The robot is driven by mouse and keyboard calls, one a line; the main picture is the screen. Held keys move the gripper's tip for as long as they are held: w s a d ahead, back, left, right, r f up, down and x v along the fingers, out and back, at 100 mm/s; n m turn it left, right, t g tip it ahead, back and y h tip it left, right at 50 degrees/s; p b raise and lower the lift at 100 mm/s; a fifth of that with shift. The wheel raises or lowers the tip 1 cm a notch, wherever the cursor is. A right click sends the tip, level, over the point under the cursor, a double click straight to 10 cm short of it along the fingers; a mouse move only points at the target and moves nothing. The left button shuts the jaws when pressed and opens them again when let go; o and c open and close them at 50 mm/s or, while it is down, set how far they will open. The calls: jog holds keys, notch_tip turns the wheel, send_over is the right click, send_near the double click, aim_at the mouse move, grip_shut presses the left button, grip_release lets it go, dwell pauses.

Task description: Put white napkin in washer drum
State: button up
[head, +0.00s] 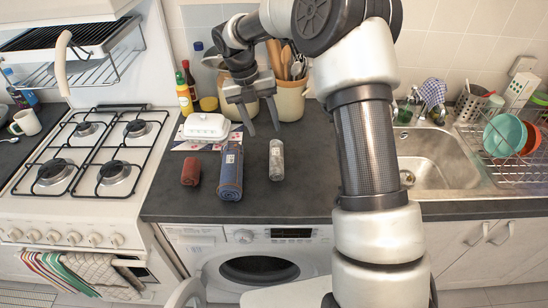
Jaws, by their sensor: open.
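A small white-grey rolled cloth, which looks like the white napkin (276,160), lies on the dark counter. The washer (310,255) is under the counter, with its dark round drum opening (258,270) facing front. A pale curved rim at the lower left may be its door swung open; I cannot be sure. My gripper (265,130) is open and empty, pointing down above the counter. It appears above and behind the white roll, apart from it. My arm covers part of the washer's right side.
A blue roll (230,172) and a smaller red roll (190,172) lie left of the white one. A white butter dish (206,127), bottles (185,92) and utensil crocks (291,100) stand behind. The stove (85,160) is left; the sink (440,158) is right.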

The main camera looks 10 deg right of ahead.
send_over(274, 157)
jog(key=a, duration=0.1)
notch_tip(274, 157, down, 8)
jog(key=shift+p+x, duration=0.4)
jog(key=shift+x, duration=2.55)
jog(key=shift+w+a, duration=0.15)
jog(key=shift+w, duration=0.05)
jog(key=c, duration=1)
jog(key=shift+o, duration=0.2)
